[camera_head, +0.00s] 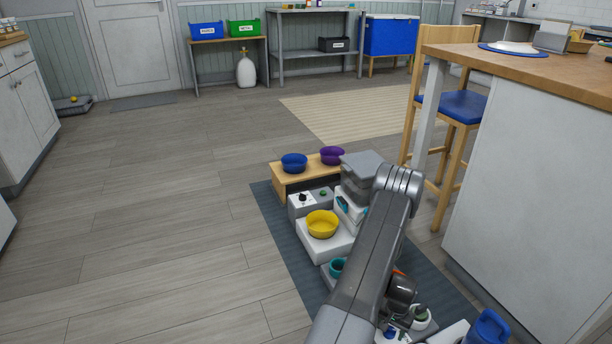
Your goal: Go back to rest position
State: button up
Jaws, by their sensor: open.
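My arm reaches up from the bottom of the head view, bends at its elbow, and leans over the right side of a dark mat (283,237). I cannot make out my gripper or its fingertips; the arm covers part of the mat and the things there. A yellow bowl (322,225) sits on a white block on the mat. A blue bowl (293,163) and a purple bowl (332,155) stand on a low wooden stand (290,182) behind it.
A teal bowl (337,267) is close beside my arm. A blue pitcher (487,328) stands at the bottom right. A counter (540,180) and a stool (462,107) are on the right. The wooden floor (160,210) to the left is clear.

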jog(key=n+p, duration=0.2)
jog(key=n, duration=0.4)
jog(key=n+p, duration=0.2)
jog(key=n, duration=0.3)
jog(key=shift+n, duration=0.3)
dwell(0.4)
